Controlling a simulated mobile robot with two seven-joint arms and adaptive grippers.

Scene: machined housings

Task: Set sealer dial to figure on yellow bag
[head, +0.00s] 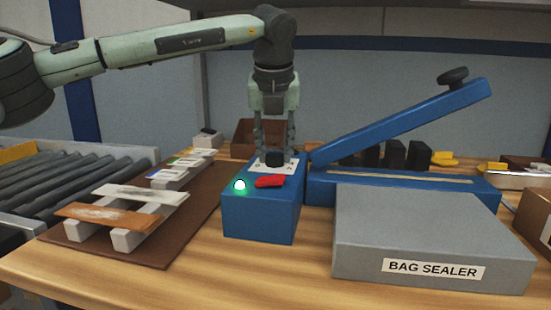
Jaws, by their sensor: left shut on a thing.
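My left gripper (274,150) points straight down over the blue control box (260,217) and is shut on the black dial (274,160). The dial sits on a white scale plate (262,168) on top of the box; its marks are too small to read, and the fingers partly cover it. A green lamp (239,185) glows on the box, and a red piece (270,181) lies in front of the dial. The bag sealer (400,235) stands to the right. I cannot make out for sure which thing is the yellow bag, nor any figure on it. My right gripper is not in view.
The sealer's blue lever arm (405,118) is raised, with a black knob at its end. At left, a brown board (75,250) carries pale bars with flat strips across them, beside a roller conveyor (70,180). Small yellow items (442,159) lie at the back right.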

